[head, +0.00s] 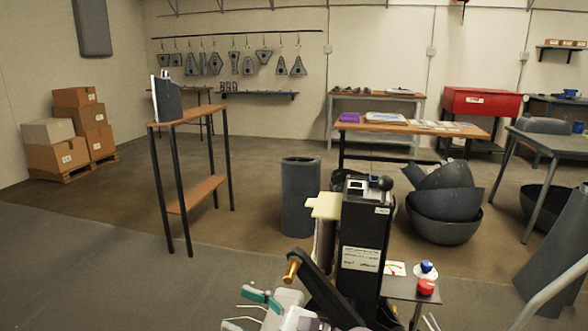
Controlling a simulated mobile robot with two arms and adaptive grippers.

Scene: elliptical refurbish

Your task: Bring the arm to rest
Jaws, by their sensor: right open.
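My right gripper (277,304) shows only in part at the bottom of the head view, a little left of centre, among pale grey and teal parts. It is open, and I see nothing held in it. The bottom edge cuts off much of this area. It is beside a tall black unit (361,245) with a small display on top. A small side shelf (402,287) to the right carries a red knob-like piece (426,287) and a blue and white piece (427,270). My left gripper is not in view.
A narrow wooden-topped stand (186,115) is at left. A dark bin (301,195), stacked dark bowls (445,228) and a wooden-topped table (455,131) stand beyond the black unit. Boxes (57,155) are far left. The floor (100,270) at lower left is clear.

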